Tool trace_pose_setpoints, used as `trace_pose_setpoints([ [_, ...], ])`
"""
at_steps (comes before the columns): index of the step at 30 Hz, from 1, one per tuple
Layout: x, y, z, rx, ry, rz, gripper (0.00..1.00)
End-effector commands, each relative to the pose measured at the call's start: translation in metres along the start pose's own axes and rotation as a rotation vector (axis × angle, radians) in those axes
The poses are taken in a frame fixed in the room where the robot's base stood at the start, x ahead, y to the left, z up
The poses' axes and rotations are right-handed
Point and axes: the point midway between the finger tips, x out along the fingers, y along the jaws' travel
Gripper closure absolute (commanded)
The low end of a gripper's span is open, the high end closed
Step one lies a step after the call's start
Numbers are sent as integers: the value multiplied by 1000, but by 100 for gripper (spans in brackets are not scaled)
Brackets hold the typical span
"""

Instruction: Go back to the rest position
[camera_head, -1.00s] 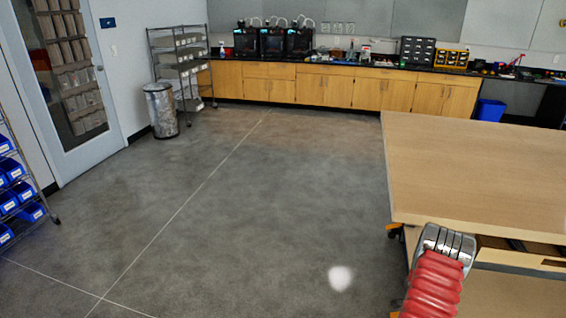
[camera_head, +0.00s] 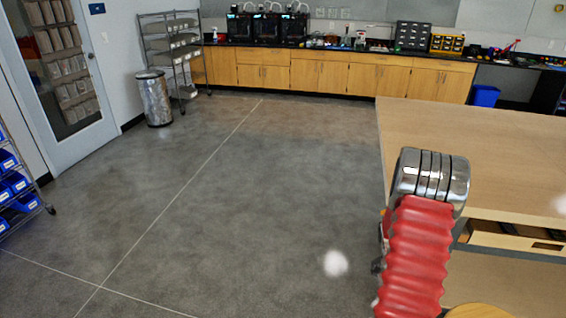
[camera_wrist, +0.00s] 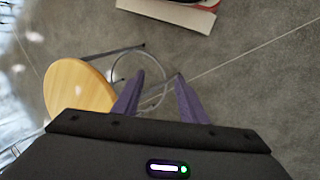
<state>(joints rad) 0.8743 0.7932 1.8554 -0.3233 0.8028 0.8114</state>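In the wrist view, the two purple fingers of my gripper (camera_wrist: 160,98) are spread apart with a clear gap between them. Nothing is held in the gap. Beyond them lie the grey floor and the ring and legs of a stool. In the head view, my red ribbed arm with its metal joint stands at the lower right, in front of the wooden table (camera_head: 500,135). My gripper itself is not visible in the head view.
A stool with a round wooden seat (camera_wrist: 78,92) stands close by the gripper at left. Part of a pale-edged object (camera_wrist: 170,12) shows at the top. The grey floor (camera_head: 240,190) is open left of the table. A metal bin (camera_head: 155,98) and wooden cabinets (camera_head: 320,75) stand farther back.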

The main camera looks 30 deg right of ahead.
Motion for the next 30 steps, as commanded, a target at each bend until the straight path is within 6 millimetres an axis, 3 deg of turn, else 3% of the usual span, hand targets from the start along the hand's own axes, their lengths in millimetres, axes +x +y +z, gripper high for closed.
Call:
trace_pose_setpoints([
  [3,-32,-6,18,-101,22,-21,61],
  [15,-121,-17,86,-418,97,-82,61],
  [30,-205,-17,183,-756,225,-162,61],
])
